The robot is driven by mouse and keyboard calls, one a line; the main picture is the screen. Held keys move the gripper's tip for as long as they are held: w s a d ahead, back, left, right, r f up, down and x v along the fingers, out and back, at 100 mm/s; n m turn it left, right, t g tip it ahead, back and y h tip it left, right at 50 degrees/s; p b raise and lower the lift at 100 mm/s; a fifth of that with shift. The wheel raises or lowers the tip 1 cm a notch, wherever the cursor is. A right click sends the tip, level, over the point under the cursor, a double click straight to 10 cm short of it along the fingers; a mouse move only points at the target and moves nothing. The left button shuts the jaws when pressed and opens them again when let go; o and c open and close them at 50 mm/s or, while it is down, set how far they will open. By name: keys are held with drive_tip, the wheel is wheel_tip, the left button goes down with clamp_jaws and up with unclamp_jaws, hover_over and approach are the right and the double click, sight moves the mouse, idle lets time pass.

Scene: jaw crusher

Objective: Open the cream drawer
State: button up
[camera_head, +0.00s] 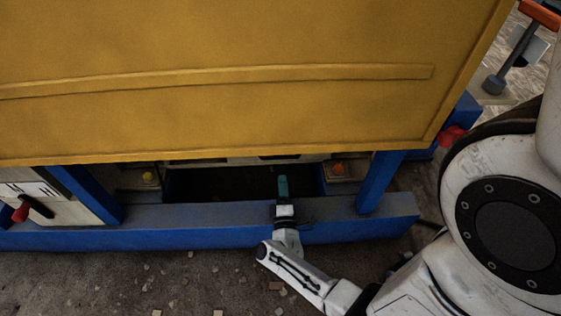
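A narrow cream strip (235,161) shows just under the lower edge of the yellow panel, with a dark slot in it. It may be the front of the cream drawer; most of it is hidden by the panel. My gripper (284,190) is over the blue beam, pointing into the dark recess below that strip. A teal piece shows at its tip; I cannot tell whether it is a finger or something held. The gripper appears apart from the cream strip, and its finger gap is not visible.
The large yellow panel (220,75) overhangs the recess. A blue beam (180,222) runs along the front, with a blue post (378,182) at right. A cream box with a red-tipped lever (35,206) stands at left. Rubble lies on the floor.

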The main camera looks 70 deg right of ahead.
sight(281, 157)
drive_tip(key=b+x, duration=0.3)
drive_tip(key=x, duration=0.7)
drive_tip(key=shift+w+d+r, duration=0.1)
drive_tip(key=shift+w+d, duration=0.05)
drive_tip(key=shift+d, duration=0.1)
clamp_jaws()
